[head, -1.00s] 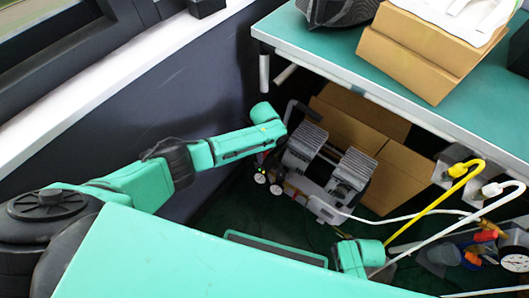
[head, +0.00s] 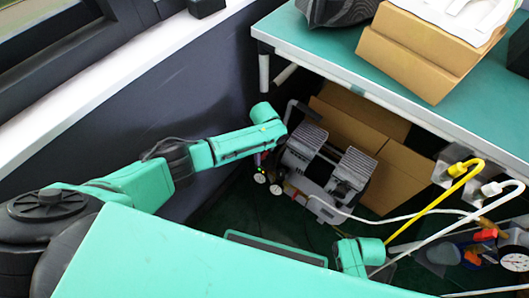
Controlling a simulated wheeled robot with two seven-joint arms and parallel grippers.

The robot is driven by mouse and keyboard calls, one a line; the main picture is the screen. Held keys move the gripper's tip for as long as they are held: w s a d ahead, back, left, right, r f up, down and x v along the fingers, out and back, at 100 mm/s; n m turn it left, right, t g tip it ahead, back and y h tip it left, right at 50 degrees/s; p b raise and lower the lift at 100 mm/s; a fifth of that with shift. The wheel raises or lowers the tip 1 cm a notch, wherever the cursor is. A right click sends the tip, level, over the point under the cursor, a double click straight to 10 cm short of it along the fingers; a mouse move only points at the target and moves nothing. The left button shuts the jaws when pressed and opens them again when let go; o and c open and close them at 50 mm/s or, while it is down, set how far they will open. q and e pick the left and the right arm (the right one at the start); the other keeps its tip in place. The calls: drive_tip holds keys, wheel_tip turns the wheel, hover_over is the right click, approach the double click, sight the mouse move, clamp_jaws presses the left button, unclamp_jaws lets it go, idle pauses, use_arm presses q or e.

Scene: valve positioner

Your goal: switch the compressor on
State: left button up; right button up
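The compressor (head: 325,172), a grey machine with two ribbed cylinder heads and a dark carry handle, stands on the dark green floor under the bench. Two small round gauges (head: 260,178) show at its left end, beside my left wrist. My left arm reaches in from the left and its wrist hangs just left of the compressor. My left gripper (head: 264,160) is below this wrist, close to the gauges and mostly hidden by the arm. Its fingers cannot be made out. The compressor's switch cannot be made out. My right gripper is not in view.
Cardboard boxes (head: 398,178) stand right behind the compressor. The green bench top (head: 330,52) overhangs it. A white hose runs right from the compressor, near yellow and white hooked tubes (head: 467,172). A dark wall (head: 130,125) is close on the left.

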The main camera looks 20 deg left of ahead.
sight(265, 154)
use_arm(q)
drive_tip(key=shift+r, duration=0.15)
wheel_tip(265, 154, up, 14)
drive_tip(key=p, duration=0.5)
drive_tip(key=shift+r, duration=0.15)
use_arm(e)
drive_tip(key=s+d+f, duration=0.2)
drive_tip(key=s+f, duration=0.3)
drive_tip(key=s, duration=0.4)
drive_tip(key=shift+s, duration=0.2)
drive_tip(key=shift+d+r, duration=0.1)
